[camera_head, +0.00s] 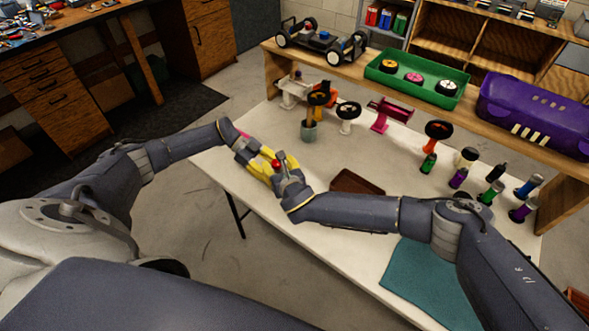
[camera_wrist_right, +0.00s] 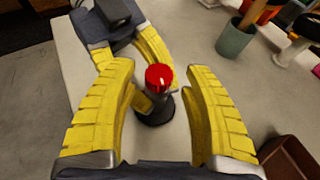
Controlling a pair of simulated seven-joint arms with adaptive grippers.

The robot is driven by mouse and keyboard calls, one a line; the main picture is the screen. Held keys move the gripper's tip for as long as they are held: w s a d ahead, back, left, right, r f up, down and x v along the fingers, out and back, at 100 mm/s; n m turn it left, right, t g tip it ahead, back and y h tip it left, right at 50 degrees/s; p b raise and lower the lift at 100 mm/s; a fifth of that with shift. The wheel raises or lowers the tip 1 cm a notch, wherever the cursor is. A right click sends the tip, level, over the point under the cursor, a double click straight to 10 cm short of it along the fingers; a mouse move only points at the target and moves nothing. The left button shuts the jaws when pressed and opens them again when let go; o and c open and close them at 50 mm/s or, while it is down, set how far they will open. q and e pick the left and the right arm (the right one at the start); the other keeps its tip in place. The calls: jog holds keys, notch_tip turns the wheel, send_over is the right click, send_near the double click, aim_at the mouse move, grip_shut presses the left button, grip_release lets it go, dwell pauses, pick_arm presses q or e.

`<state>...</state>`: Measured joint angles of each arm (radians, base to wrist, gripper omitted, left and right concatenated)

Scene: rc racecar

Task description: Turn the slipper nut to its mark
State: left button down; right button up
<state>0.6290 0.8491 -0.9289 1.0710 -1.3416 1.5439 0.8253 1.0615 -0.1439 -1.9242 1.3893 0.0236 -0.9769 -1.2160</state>
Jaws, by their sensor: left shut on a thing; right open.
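A small dark upright part with a red top, which looks like the slipper nut, (camera_head: 276,163) stands near the table's left edge. In the right wrist view the red top (camera_wrist_right: 159,77) sits above a round dark base. My left gripper (camera_head: 264,171) reaches in from the left and is shut on the dark part below the red top. Its yellow fingers also show in the right wrist view (camera_wrist_right: 147,92). My right gripper (camera_wrist_right: 160,75) is open, with a finger on each side of the red top and visible gaps. I cannot make out any mark.
A brown tray (camera_head: 357,183) lies right of the grippers, and a teal mat (camera_head: 432,284) at the front right. A grey cup (camera_head: 309,131) holding a tool, several stands and several bottles stand farther back. A wooden shelf carries a car chassis (camera_head: 322,39), green tray (camera_head: 416,95) and purple body (camera_head: 535,108).

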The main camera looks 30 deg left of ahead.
jog(key=shift+w+d+n+g+y, duration=0.15)
jog(key=shift+n+g+y, duration=0.65)
jog(key=shift+n+g, duration=0.55)
jog(key=shift+w+a+n+g+y, duration=0.1)
jog(key=shift+n+g+y, duration=0.7)
jog(key=shift+n+g, duration=0.55)
jog(key=shift+d+n+g, duration=0.15)
jog(key=shift+n+g, duration=0.15)
jog(key=shift+g, duration=0.1)
jog(key=v, duration=1.2)
jog(key=s+a+r+n+g, duration=0.4)
jog(key=s+a+r+g, duration=0.15)
jog(key=a, duration=0.25)
jog(key=w+m+t+h, duration=0.3)
jog(key=w+h, duration=0.4)
jog(key=h, duration=0.1)
jog(key=shift+h, duration=0.3)
jog(key=x, duration=1)
jog(key=shift+w+f, duration=0.25)
jog(key=shift+w, duration=0.15)
